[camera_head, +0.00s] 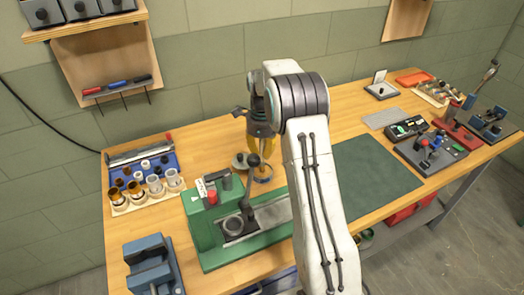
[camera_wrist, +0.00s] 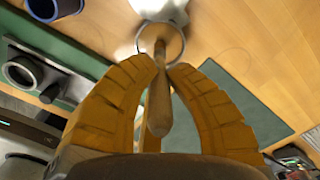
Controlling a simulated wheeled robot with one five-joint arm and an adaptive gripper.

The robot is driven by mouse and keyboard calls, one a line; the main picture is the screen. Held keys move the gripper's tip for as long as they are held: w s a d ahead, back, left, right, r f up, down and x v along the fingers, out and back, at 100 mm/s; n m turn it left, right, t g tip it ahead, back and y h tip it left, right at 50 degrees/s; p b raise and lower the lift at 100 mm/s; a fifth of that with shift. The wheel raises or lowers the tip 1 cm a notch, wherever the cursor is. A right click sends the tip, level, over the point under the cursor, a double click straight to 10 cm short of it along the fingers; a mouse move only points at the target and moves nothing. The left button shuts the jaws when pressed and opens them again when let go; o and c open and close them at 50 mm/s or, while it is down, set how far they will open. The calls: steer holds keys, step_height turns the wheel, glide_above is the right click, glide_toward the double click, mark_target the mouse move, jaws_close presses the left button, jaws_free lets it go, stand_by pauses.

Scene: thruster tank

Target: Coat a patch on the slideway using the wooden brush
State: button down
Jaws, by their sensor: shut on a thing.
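My gripper (camera_head: 262,152) points down over the bench, its yellow fingers shut on the wooden brush. In the wrist view the gripper (camera_wrist: 168,70) has the brush's tan handle (camera_wrist: 159,105) between its fingers, with the rounded end toward the camera. The brush's far end is at a round rim (camera_wrist: 180,45); I cannot tell whether it is inside or above it. The bristles are not clear. The slideway (camera_head: 273,213) is a grey metal strip on a green machine bed (camera_head: 217,258), left of my arm, which hides its right part. It also shows in the wrist view (camera_wrist: 68,85).
A black ball-topped lever (camera_head: 253,160) rises close to my gripper. A dark green mat (camera_head: 375,178) lies to the right. A blue vise (camera_head: 150,265) stands front left, cups on a wooden rack (camera_head: 148,196) behind it. Tools and trays fill the right end.

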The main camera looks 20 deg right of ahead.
steer(key=shift+r+p, duration=2.4)
steer(key=shift+r, duration=0.8)
